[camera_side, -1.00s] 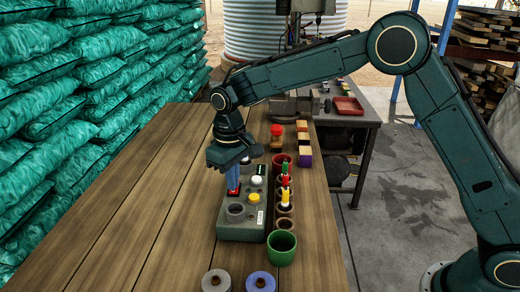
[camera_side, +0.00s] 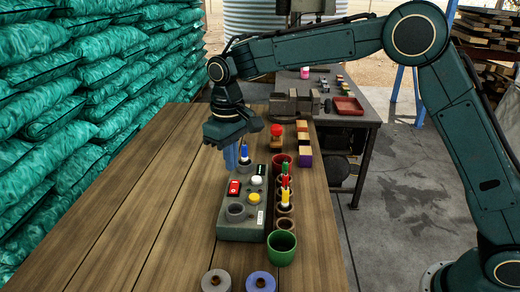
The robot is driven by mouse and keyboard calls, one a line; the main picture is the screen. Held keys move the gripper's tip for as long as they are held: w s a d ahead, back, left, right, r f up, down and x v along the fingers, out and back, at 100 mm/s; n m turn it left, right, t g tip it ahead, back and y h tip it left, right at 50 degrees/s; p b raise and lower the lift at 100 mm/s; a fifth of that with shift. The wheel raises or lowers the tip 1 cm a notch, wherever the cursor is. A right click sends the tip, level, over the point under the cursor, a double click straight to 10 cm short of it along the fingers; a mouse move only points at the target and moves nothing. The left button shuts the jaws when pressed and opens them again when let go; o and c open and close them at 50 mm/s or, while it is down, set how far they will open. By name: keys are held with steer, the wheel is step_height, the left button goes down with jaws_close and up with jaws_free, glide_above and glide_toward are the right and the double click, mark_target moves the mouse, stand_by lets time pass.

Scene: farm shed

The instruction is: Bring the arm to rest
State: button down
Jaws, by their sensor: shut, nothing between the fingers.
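My gripper (camera_side: 231,160) points down above the wooden table, just behind and left of the grey control box (camera_side: 241,227). Its blue fingers are shut with nothing between them, apart from the box. The box carries a red switch (camera_side: 234,187), a white button (camera_side: 257,180), a yellow button (camera_side: 254,198) and a grey round socket (camera_side: 236,212). A blue-and-white marker-like piece (camera_side: 244,153) stands at the back of the box, close to the right of the fingers.
A row of cups holds coloured pieces right of the box, with a green cup (camera_side: 281,248) in front. Coloured blocks (camera_side: 304,143) stand behind.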

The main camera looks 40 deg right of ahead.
steer(key=shift+r, duration=0.4)
steer(key=shift+r, duration=0.1)
steer(key=s+d+r+m+t, duration=0.1)
steer(key=s+d+r, duration=0.4)
steer(key=s+r, duration=0.15)
steer(key=s+d+r+t, duration=0.2)
steer(key=s+d+r, duration=0.35)
steer(key=s, duration=0.25)
steer(key=s+d+f+m+t, duration=0.1)
steer(key=s+d+f, duration=0.1)
steer(key=s, duration=0.7)
steer(key=s+d+f+m+t, duration=0.1)
steer(key=s+d, duration=0.3)
steer(key=s, duration=0.5)
steer(key=shift+f+t, duration=0.3)
steer(key=shift+f, duration=0.3)
